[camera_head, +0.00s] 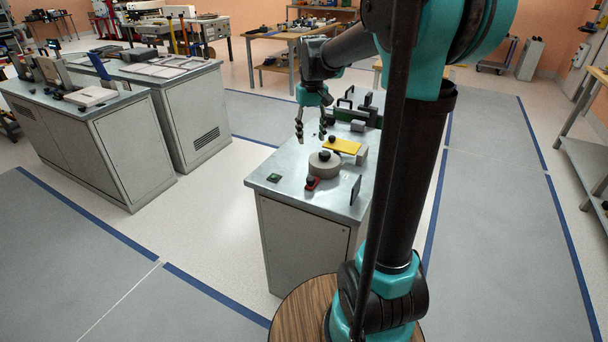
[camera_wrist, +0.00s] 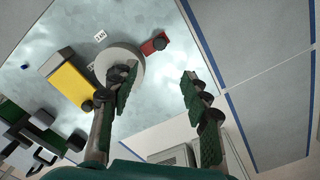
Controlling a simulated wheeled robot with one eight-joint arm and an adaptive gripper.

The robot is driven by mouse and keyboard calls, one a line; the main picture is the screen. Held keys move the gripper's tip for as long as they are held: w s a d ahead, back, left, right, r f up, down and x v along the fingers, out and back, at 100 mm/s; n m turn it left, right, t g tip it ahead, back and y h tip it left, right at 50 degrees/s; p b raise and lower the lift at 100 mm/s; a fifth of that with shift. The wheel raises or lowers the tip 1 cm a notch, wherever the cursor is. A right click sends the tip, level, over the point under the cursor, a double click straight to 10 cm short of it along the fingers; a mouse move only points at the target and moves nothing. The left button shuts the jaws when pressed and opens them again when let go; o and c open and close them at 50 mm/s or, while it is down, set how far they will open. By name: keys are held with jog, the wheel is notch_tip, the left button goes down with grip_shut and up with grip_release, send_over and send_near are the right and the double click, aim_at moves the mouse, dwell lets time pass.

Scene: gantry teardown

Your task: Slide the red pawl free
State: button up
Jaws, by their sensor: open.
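The red pawl (camera_head: 311,184) lies on the metal bench top (camera_head: 270,165), at the near side of a round grey disc (camera_head: 326,163) with a dark knob. In the wrist view the red pawl (camera_wrist: 149,46) shows a dark knob at one end and sits beside the disc (camera_wrist: 104,62); I cannot tell whether they touch. My gripper (camera_head: 311,137) is open and empty above the bench, up and left of the pawl in the head view. In the wrist view its fingers (camera_wrist: 155,95) are spread apart, and the left one covers part of the disc.
A yellow plate (camera_head: 342,146) with a dark knob lies behind the disc. Dark handled parts (camera_head: 352,106) stand at the back of the bench. A thin dark upright plate (camera_head: 355,190) stands right of the pawl. The bench's left front is clear except for a small green piece (camera_head: 274,178).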

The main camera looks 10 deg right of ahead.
aim_at(311, 178)
notch_tip(311, 178, down, 17)
jog(key=shift+r, duration=0.2)
dwell(0.4)
grip_shut()
